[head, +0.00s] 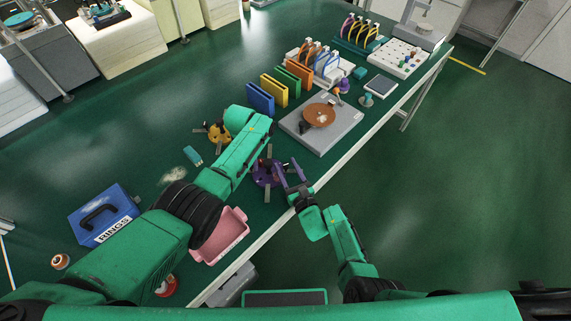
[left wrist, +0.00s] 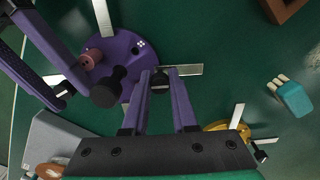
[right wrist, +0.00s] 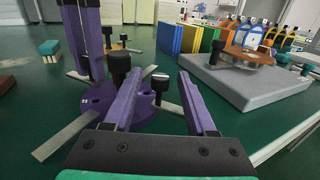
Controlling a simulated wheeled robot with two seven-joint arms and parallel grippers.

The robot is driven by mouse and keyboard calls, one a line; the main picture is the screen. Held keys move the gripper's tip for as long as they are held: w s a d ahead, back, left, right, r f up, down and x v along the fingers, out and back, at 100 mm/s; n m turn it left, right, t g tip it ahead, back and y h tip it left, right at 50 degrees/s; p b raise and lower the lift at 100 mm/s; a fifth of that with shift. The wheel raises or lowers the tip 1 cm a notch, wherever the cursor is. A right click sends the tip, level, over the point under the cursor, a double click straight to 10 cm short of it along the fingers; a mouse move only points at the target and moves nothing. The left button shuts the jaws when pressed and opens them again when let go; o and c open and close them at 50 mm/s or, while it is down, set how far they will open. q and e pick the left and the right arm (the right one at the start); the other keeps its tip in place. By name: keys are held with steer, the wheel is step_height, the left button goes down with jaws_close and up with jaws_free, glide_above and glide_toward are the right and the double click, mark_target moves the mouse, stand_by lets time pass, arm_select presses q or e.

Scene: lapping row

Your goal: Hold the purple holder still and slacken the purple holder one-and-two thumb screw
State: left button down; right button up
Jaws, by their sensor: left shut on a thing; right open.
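The purple holder (head: 262,176) is a round disc with metal strips radiating from it, lying on the green table. It also shows in the left wrist view (left wrist: 122,52) and the right wrist view (right wrist: 100,103). My left gripper (left wrist: 160,88) is shut on a small black screw knob (left wrist: 160,77) at the disc's edge, beside a metal strip. No screw numbers are readable.
A yellow holder (head: 216,133) and a teal block (head: 193,155) lie to the left. A grey plate with a brown disc (head: 319,116) stands behind to the right. A pink bin (head: 236,228) is in front, and a blue rings case (head: 90,222) is further left.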

steer(key=shift+w+a, duration=0.25)
steer(key=shift+w, duration=0.35)
steer(key=shift+r, duration=0.1)
jaws_close()
steer(key=n+g+y, duration=0.2)
steer(key=n+y, duration=0.1)
steer(key=y, duration=0.1)
steer(key=shift+w+d, duration=0.1)
steer(key=shift+n+g+y, duration=0.8)
steer(key=shift+g+y, duration=0.1)
steer(key=shift+y, duration=0.2)
jaws_free()
steer(key=shift+s, duration=0.2)
